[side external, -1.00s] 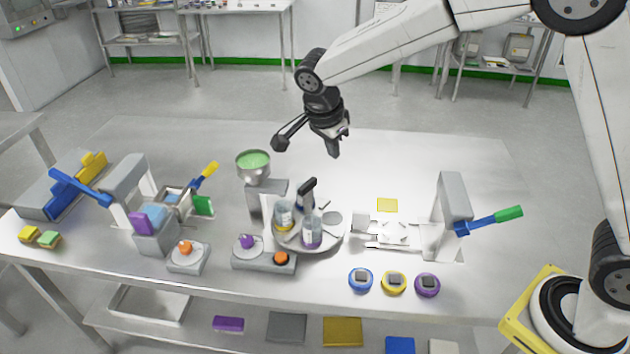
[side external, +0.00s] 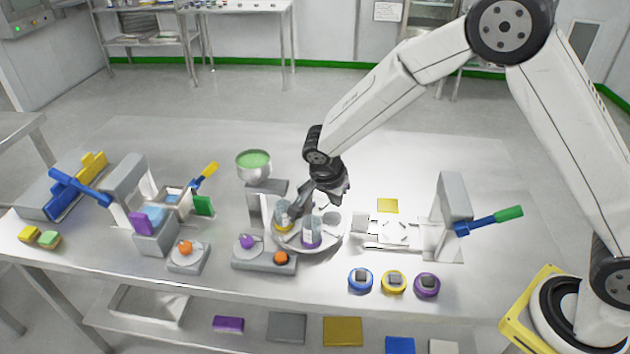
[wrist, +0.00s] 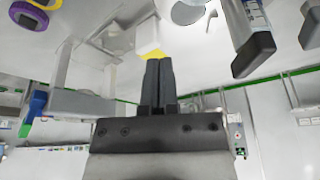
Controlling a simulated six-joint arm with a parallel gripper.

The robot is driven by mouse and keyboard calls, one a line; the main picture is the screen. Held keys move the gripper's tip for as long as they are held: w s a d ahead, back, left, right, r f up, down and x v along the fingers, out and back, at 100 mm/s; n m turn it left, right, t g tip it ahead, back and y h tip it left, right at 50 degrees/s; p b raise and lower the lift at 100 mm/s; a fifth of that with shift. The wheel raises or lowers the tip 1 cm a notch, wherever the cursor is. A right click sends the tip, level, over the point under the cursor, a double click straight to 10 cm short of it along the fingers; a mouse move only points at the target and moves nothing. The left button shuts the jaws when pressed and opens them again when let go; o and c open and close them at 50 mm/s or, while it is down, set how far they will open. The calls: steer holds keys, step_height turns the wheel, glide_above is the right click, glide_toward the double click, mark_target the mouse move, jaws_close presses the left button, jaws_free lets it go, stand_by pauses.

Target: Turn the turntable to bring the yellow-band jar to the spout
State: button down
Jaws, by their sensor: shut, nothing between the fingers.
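The round grey turntable (side external: 333,240) carries the yellow-band jar (side external: 283,217) at its left and the purple-band jar (side external: 312,233) at its front. The spout hangs below the hopper of green material (side external: 254,163), behind and left of the turntable; its outlet is hard to make out. My gripper (wrist: 158,62) is shut and empty, low at the back of the turntable. In the wrist view a dark-ended upright part (wrist: 253,56), seemingly the turntable's handle, stands right of my fingers with a gap. In the side view my wrist partly hides that spot.
A press with a green-tipped lever (side external: 508,214) stands right. Blue (side external: 361,280), yellow (side external: 394,282) and purple (side external: 427,285) ringed pieces lie at the front edge.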

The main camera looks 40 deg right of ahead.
mark_target(337, 235)
steer(key=shift+f, duration=0.85)
steer(key=shift+x, duration=5)
steer(key=shift+r, duration=0.1)
steer(key=shift+s+a+m+g, duration=0.25)
steer(key=shift+a+m, duration=0.3)
steer(key=shift+m, duration=0.25)
steer(key=shift+s+a+m+g, duration=0.15)
steer(key=shift+a+m+g, duration=0.1)
steer(key=shift+a+m, duration=0.45)
steer(key=shift+d, duration=0.15)
steer(key=shift+r, duration=0.1)
steer(key=v, duration=0.9)
steer(key=shift+a+r, duration=0.25)
steer(key=shift+r, duration=0.05)
